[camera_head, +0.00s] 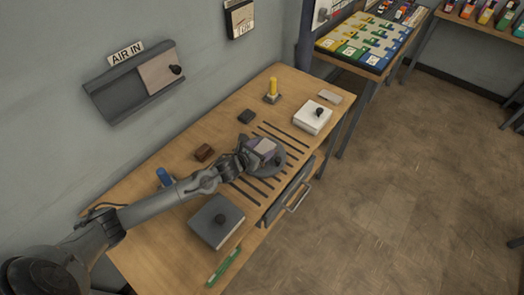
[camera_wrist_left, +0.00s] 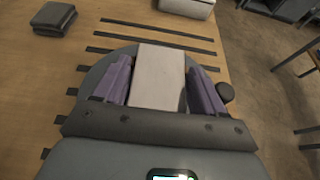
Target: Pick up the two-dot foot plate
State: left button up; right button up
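My left gripper (camera_head: 262,150) is over a round grey disc (camera_head: 273,167) near the front edge of the wooden workbench. A pale flat plate (camera_wrist_left: 160,78) lies between its two purple fingers (camera_wrist_left: 157,85); the plate also shows in the head view (camera_head: 265,145). The fingers flank the plate closely on both sides, but I cannot tell whether they press on it. No dots can be made out on it, so I cannot confirm that it is the two-dot foot plate. The plate appears at or just above the disc. My right gripper is out of view.
The workbench (camera_head: 150,235) also holds a dark grey box with a knob (camera_head: 216,222), a white box with a knob (camera_head: 312,118), a brown block (camera_head: 204,152), a dark block (camera_head: 246,116), a yellow post (camera_head: 272,88), a blue cylinder (camera_head: 164,177) and a green bar (camera_head: 224,267).

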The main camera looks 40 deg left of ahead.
pick_arm(q)
jog(key=c, duration=0.8)
jog(key=shift+r, duration=0.1)
